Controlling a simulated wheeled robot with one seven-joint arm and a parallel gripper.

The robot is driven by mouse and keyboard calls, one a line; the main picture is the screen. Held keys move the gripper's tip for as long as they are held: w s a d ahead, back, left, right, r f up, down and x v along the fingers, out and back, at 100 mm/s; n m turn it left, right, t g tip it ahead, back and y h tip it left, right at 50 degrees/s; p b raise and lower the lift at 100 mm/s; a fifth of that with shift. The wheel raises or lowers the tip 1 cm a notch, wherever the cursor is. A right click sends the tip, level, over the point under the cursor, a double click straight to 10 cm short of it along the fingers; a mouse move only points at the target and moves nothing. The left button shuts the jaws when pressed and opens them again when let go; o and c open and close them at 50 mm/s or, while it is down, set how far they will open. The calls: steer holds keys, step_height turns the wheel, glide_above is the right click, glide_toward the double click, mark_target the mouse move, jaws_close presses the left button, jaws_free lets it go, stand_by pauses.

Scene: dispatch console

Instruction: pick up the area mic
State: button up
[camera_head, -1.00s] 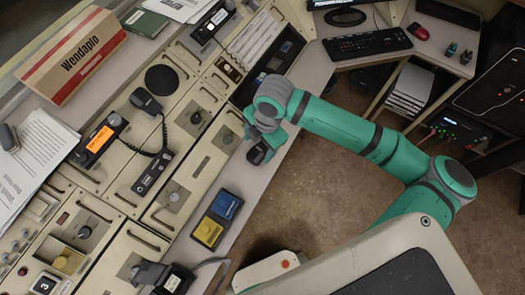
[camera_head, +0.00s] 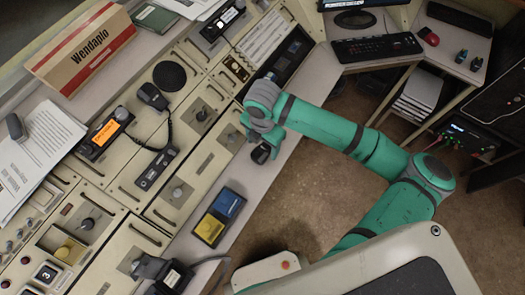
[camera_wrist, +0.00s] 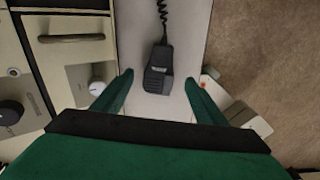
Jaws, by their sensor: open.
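A black hand mic (camera_wrist: 158,75) with a coiled cord lies on the pale ledge in the wrist view, the cord running up out of the picture. My gripper (camera_wrist: 159,80) is open, with one green finger on each side of this mic and a gap to each. In the head view, my gripper (camera_head: 263,139) is low over the ledge, and the mic (camera_head: 261,154) shows as a dark shape just below it. Its cord is hidden there. Another black mic (camera_head: 153,96) with a coiled cord sits on the console panel. I cannot read which is the area mic.
A black device (camera_head: 172,277) is at the bottom. Drawers and knobs line the console on the left; open floor (camera_head: 315,200) lies right of the ledge.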

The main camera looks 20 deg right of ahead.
mark_target(262, 151)
steer(key=shift+a+f, duration=0.1)
steer(key=shift+f, duration=1.7)
steer(key=c, duration=1.2)
steer(key=shift+c, duration=0.2)
steer(key=shift+r, duration=0.15)
